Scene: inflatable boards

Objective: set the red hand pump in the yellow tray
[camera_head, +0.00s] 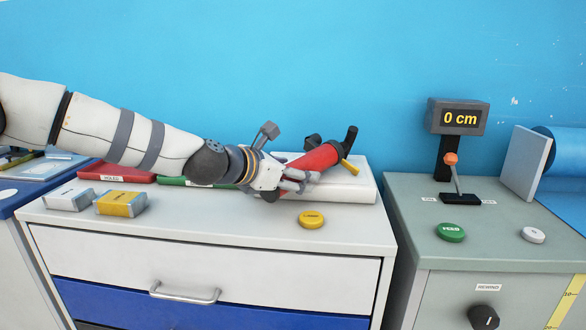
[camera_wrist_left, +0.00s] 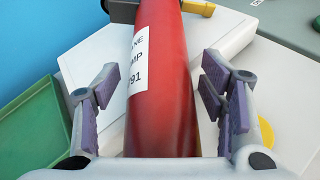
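The red hand pump (camera_head: 322,157) lies tilted on a white block (camera_head: 345,188) at the back of the white cabinet, with black ends and a yellow part at its far end. In the left wrist view the pump (camera_wrist_left: 172,85) carries a white label and runs between my fingers. My left gripper (camera_head: 292,182) is at the pump's near end. Its fingers (camera_wrist_left: 155,108) are open on both sides of the pump, with gaps visible to each side. No yellow tray can be made out clearly. My right gripper is not in view.
Red (camera_head: 117,173) and green (camera_head: 175,182) flat trays lie behind a white-grey box (camera_head: 70,199) and a yellow box (camera_head: 122,204). A yellow button (camera_head: 311,220) is in front of the pump. At right a grey cabinet holds a display (camera_head: 458,117), lever and buttons.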

